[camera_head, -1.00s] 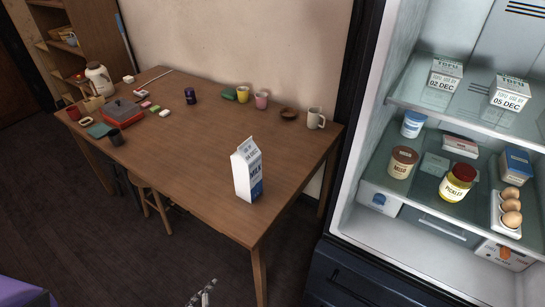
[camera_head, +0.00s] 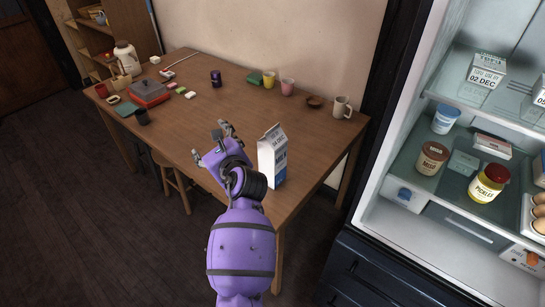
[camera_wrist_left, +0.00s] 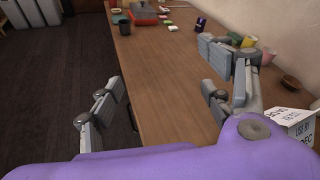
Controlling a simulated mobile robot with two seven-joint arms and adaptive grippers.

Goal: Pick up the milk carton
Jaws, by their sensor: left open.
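The white and blue milk carton (camera_head: 272,157) stands upright near the front right corner of the wooden table (camera_head: 318,150). My left gripper (camera_head: 221,137) is over the table, just left of the carton, with its fingers apart and nothing between them. In the left wrist view the gripper (camera_wrist_left: 165,85) is open, its fingers spread over the table edge and top. The carton's top (camera_wrist_left: 298,122) shows at the right edge there, outside the fingers and partly hidden by my purple wrist. My right gripper is not in view.
An open fridge (camera_head: 395,215) with jars and cartons stands at the right. A grey mug (camera_head: 341,107), brown bowl (camera_head: 315,101), pink cup (camera_head: 287,87) and yellow cup (camera_head: 268,80) line the table's back. A stool (camera_head: 178,182) is partly under the table.

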